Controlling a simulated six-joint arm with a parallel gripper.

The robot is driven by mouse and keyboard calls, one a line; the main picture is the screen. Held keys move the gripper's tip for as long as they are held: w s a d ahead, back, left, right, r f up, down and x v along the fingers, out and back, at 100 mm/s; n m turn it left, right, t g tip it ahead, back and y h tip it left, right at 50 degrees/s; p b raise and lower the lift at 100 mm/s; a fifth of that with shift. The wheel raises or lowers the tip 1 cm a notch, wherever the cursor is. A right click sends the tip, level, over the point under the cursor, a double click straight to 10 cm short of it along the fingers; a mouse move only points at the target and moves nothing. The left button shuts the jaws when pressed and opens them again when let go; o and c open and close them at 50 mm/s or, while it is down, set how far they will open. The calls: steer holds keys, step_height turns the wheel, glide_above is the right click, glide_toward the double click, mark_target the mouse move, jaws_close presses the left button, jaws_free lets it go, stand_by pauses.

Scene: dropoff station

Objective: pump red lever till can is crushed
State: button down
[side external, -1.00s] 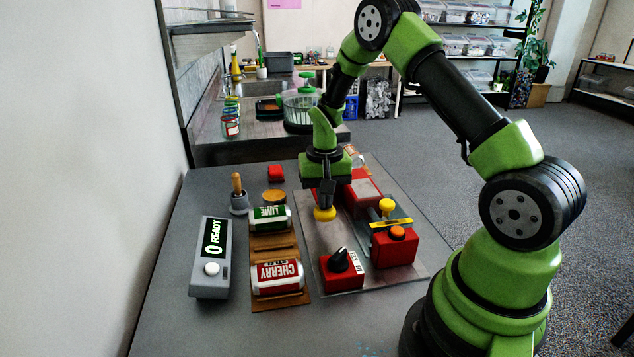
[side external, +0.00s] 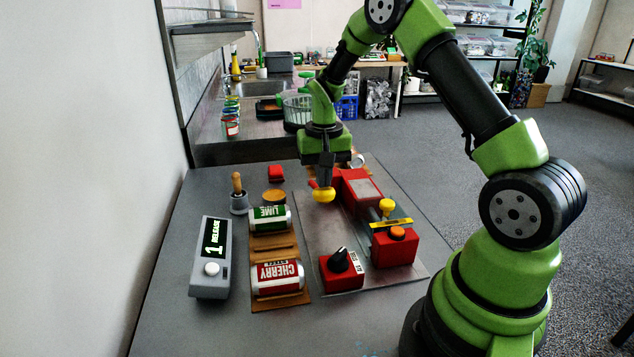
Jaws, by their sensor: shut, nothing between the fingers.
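The red crusher (side external: 361,188) stands on a metal plate on the table. Its red lever shows as a short piece (side external: 313,183) that ends in a yellow knob (side external: 323,196). My gripper (side external: 326,187) is shut and empty, fingers pointing down at the knob; I cannot tell whether they touch it. A silvery rounded end (side external: 358,160) shows behind my gripper, perhaps of the can, mostly hidden.
A green lime can (side external: 269,219) and a red cherry can (side external: 276,278) lie on a brown rack at left. A red box with a black dial (side external: 342,268) and a red box with an orange button (side external: 396,245) sit near the front right.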

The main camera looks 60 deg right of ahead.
steer(key=shift+r, duration=0.4)
steer(key=shift+f, duration=0.25)
steer(key=shift+s+a+f, duration=0.15)
steer(key=shift+f, duration=0.6)
steer(key=shift+d+r, duration=0.2)
steer(key=shift+r, duration=0.75)
steer(key=shift+r, duration=2.05)
